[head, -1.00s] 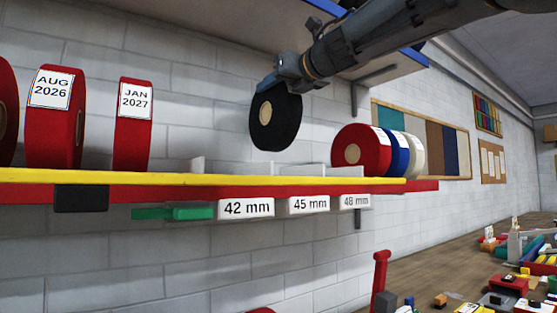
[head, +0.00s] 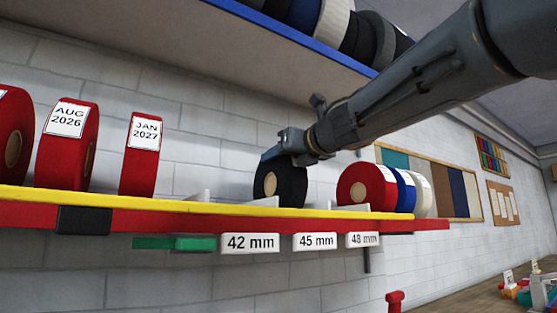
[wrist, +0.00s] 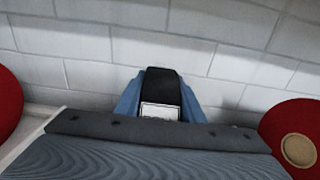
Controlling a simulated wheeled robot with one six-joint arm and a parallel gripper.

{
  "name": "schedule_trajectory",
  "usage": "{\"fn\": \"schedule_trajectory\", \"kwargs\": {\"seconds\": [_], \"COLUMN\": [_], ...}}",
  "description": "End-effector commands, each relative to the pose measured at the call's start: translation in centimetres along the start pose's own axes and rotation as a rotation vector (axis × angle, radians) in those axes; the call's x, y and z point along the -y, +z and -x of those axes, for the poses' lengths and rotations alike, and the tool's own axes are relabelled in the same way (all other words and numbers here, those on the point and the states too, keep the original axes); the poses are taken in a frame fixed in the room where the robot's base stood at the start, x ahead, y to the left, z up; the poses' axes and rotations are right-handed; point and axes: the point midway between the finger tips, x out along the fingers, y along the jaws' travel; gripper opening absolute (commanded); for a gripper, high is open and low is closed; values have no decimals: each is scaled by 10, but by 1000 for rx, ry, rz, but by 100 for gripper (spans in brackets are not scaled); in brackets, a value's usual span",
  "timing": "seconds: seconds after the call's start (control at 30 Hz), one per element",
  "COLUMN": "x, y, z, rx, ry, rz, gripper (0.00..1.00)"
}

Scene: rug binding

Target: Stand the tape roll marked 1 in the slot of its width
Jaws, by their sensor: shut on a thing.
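A black tape roll (head: 283,185) stands upright in my gripper (head: 282,160), low at the yellow-edged shelf (head: 120,203). It is just right of a pale divider (head: 264,202), roughly behind the 45 mm label (head: 315,241). The shelf lip hides its bottom, so I cannot tell if it touches the shelf. In the wrist view the black roll (wrist: 161,84) is between the blue fingers, with a white tag whose marking I cannot read. The 42 mm label (head: 250,243) and the 48 mm label (head: 363,240) flank the 45 mm one.
Red rolls marked AUG 2026 (head: 68,150) and JAN 2027 (head: 141,158) stand to the left. A red roll (head: 362,188), a blue roll (head: 403,190) and a white roll (head: 421,194) stand to the right. An upper shelf (head: 300,40) with rolls hangs above. A green slider (head: 175,243) is under the lip.

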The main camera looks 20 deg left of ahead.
Motion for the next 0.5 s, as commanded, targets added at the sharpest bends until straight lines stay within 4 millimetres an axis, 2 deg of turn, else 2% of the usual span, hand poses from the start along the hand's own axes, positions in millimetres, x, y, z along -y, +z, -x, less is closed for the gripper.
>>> {"fn": "schedule_trajectory", "kwargs": {"seconds": [0.07, 0.1, 0.2, 0.5], "x": [0, 0, 0, 0], "y": [-2, -3, -2, -1], "z": [0, 0, 0, 0], "rx": [2, 0, 0, 0], "ry": [0, 0, 0, 0], "rz": [0, 0, 0, 0], "gripper": [0, 40, 54, 54]}}
